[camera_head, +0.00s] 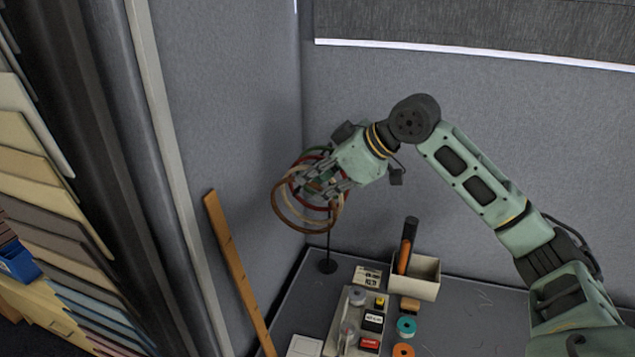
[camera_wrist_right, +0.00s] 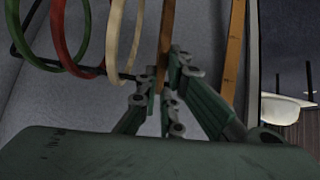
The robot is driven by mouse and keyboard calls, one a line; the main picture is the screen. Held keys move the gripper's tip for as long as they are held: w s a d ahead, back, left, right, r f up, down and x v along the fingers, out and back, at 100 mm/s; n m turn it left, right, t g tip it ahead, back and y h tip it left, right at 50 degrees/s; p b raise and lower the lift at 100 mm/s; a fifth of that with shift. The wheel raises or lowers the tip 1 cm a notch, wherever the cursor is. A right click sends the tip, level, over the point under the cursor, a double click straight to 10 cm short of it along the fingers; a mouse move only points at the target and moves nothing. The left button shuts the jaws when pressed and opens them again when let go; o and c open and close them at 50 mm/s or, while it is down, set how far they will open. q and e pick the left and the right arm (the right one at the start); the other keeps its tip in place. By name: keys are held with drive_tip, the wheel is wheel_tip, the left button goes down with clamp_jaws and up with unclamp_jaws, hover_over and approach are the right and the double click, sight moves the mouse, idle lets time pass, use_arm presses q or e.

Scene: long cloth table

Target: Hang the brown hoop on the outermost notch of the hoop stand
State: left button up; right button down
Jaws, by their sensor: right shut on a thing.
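The brown hoop (camera_head: 308,232) hangs from my right gripper (camera_head: 328,186) at the hoop stand. In the right wrist view the hoop (camera_wrist_right: 166,48) is an upright brown band running down between the fingertips (camera_wrist_right: 164,88), which are shut on it. The hoop stand has a round dark base (camera_head: 327,267), a thin pole and a dark bar (camera_wrist_right: 88,70). Green (camera_wrist_right: 42,30), red (camera_wrist_right: 68,45) and cream (camera_wrist_right: 120,40) hoops hang along the bar, with the cream one closest to the brown hoop. The fingers hide whether the brown hoop touches the bar. My left gripper is not seen.
A long wooden strip (camera_head: 238,272) leans at the left of the table. A pale box (camera_head: 416,276) with upright tools stands right of the stand base. A tray (camera_head: 343,325) and several small items, including a teal roll (camera_head: 406,326), lie in front. Grey walls close off the back.

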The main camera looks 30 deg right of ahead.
drive_tip(key=c, duration=1.8)
unclamp_jaws()
drive_tip(key=shift+c, duration=0.2)
